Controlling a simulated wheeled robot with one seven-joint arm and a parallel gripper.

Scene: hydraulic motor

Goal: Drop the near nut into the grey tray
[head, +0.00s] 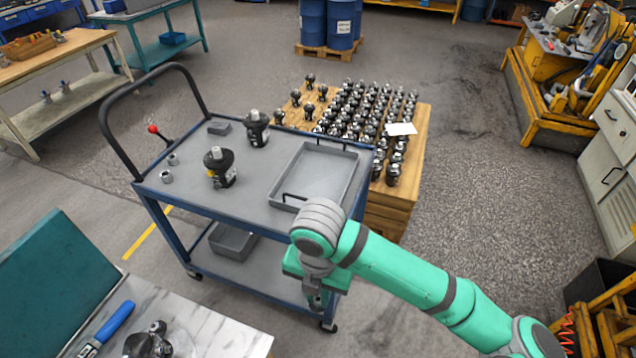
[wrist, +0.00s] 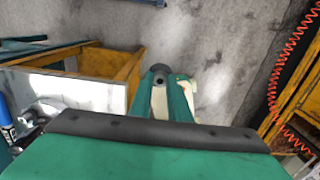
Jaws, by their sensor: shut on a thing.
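My gripper (head: 318,300) hangs in front of the near right corner of the blue cart, apart from the cart top. In the wrist view its fingers (wrist: 168,85) are shut on a small dark grey nut (wrist: 160,76) with a round hole, held at the fingertips. In the head view the held nut is too small to make out clearly. The grey tray (head: 285,204) lies on the right of the cart top and looks empty. Two other grey nuts, one farther back (head: 172,159) and one nearer (head: 166,177), stand on the cart's left side.
Two black motor parts (head: 220,167) (head: 256,129) and a small grey block (head: 219,128) stand on the cart (head: 250,195). A grey bin (head: 233,241) sits on its lower shelf. A metal-topped bench (head: 215,335) is at the front left. A crate of parts (head: 415,150) stands behind.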

